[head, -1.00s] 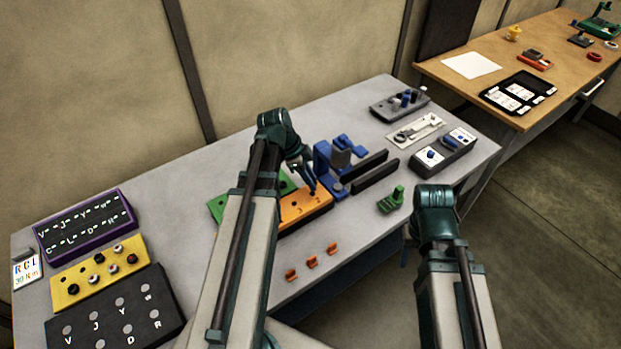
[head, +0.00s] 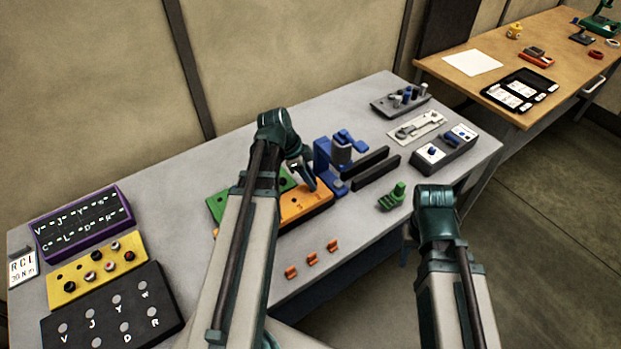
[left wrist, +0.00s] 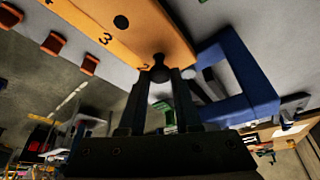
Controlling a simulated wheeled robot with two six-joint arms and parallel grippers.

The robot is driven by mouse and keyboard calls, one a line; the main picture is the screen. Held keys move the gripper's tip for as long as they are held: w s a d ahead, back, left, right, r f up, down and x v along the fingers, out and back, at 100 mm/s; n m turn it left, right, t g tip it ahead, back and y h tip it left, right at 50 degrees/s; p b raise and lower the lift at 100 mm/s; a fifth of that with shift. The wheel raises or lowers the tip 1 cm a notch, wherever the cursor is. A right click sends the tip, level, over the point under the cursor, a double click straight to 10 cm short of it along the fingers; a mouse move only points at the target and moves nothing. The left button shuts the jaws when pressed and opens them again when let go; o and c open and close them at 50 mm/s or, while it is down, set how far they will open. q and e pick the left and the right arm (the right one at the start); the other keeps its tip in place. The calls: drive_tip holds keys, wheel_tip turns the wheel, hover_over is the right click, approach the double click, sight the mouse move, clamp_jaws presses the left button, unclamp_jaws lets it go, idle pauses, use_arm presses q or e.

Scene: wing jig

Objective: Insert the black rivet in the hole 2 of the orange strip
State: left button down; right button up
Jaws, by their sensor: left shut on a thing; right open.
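The orange strip (head: 306,206) lies mid-table; its numbers 2, 3 and 4 and a dark hole by the 3 show in the left wrist view (left wrist: 97,22). My left gripper (head: 312,187) is over the strip's right end. It is shut on the black rivet (left wrist: 158,62), whose round dark top shows between the fingertips, beside the number 2. The rivet covers the place where hole 2 would be; I cannot tell whether it is in the hole or above it. My right arm's wrist (head: 435,205) is at the table's front edge; its fingers are hidden.
A blue fixture (head: 330,165) stands just right of the strip, close to my left gripper, with black bars (head: 365,168) beyond it. A green plate (head: 216,207) lies left of it. Several small orange pieces (head: 311,258) sit in front. A green part (head: 392,197) stands on the right.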

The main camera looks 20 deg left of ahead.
use_arm(q)
drive_tip(key=shift+f+b, duration=0.8)
drive_tip(key=shift+f, duration=0.15)
drive_tip(key=c, duration=0.5)
unclamp_jaws()
drive_tip(key=shift+p+v, duration=6.45)
drive_tip(key=shift+v, duration=0.5)
drive_tip(key=shift+d, duration=0.1)
